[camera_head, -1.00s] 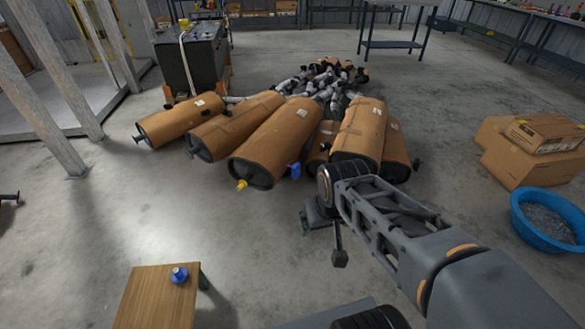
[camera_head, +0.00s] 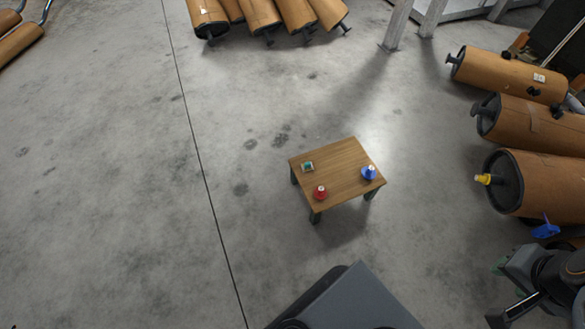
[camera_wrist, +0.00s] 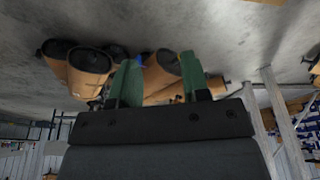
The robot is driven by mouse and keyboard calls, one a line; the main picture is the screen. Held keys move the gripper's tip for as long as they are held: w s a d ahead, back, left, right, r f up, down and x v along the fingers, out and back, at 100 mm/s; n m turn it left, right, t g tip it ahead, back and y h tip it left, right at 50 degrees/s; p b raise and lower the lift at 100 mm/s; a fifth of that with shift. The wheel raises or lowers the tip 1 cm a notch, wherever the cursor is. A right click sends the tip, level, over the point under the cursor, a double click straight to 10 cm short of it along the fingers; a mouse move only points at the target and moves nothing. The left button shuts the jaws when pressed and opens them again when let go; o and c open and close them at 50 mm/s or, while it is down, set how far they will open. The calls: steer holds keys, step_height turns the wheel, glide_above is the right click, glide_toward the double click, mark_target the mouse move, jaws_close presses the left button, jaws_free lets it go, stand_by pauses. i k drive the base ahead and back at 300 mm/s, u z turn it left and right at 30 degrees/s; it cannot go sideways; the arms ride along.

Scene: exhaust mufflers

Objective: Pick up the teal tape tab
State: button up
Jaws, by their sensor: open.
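A small teal and pale item (camera_head: 308,167), which looks like the teal tape tab, lies on the left part of a small wooden table (camera_head: 335,172) in the head view. It is too small to make out in detail. My gripper (camera_wrist: 157,62) is open and empty in the wrist view, its two green fingers apart. In the head view my arm is at the lower right, well away from the table. The wrist view does not show the table or the tab.
A red item (camera_head: 320,192) and a blue item (camera_head: 369,173) also stand on the table. Large brown mufflers (camera_head: 535,183) lie on the right, one with a yellow plug (camera_head: 483,179). More mufflers (camera_head: 262,14) lie at the back. The concrete floor around the table is clear.

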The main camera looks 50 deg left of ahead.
mark_target(306, 166)
steer(key=u, duration=1.9)
